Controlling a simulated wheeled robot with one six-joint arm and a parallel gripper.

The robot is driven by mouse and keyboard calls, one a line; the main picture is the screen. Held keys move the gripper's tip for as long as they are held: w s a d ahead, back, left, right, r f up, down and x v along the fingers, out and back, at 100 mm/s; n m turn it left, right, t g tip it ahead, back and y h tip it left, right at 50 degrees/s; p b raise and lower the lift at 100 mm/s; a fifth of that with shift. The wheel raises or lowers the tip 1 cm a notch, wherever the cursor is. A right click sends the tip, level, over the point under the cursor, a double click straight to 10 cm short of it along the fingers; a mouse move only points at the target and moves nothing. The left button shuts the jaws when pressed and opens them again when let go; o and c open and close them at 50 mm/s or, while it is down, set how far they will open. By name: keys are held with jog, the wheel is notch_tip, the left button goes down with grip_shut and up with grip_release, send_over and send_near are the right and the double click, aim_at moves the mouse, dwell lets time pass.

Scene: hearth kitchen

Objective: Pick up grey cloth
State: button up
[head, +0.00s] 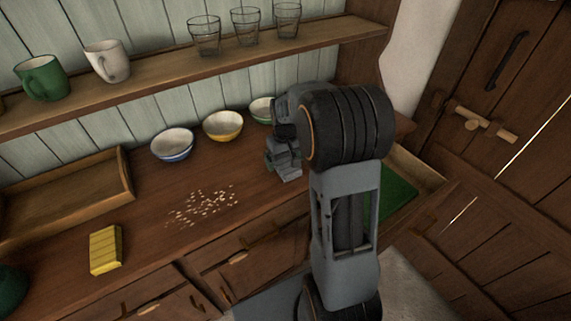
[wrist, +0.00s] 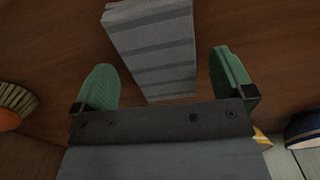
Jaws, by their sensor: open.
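The grey cloth (wrist: 152,40), a folded block with darker stripes, lies on the wooden counter in the wrist view. My gripper (wrist: 163,68) is open, with its green-padded fingers apart. The cloth's near end shows between the fingers, and the rest reaches beyond them to the top edge. I cannot tell whether either finger touches it. In the head view my gripper (head: 277,154) is low over the counter. Part of the cloth (head: 290,173) seems to show just below it, and my arm hides the area to the right.
Blue (head: 172,144), yellow (head: 222,126) and green (head: 262,109) bowls stand along the wall. Crumbs (head: 205,205) and a yellow sponge (head: 106,250) lie left. A wooden tray (head: 130,178) is back left. A brush (wrist: 14,103) shows in the wrist view. A shelf (head: 170,77) runs above.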

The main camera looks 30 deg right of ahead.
jog(key=shift+f, duration=0.65)
jog(key=c, duration=1)
jog(key=shift+o, duration=0.2)
jog(key=shift+r, duration=0.15)
jog(key=shift+r, duration=0.25)
notch_tip(320, 180, up, 2)
jog(key=shift+r, duration=0.1)
jog(key=s+r, duration=0.2)
jog(key=r, duration=0.1)
jog(key=s+r, duration=0.3)
jog(key=shift+s+r, duration=0.2)
jog(key=shift+r, duration=0.1)
jog(key=s+r, duration=0.3)
jog(key=s, duration=0.5)
jog(key=shift+s+d+r+b, duration=0.2)
jog(key=shift+s+b, duration=0.1)
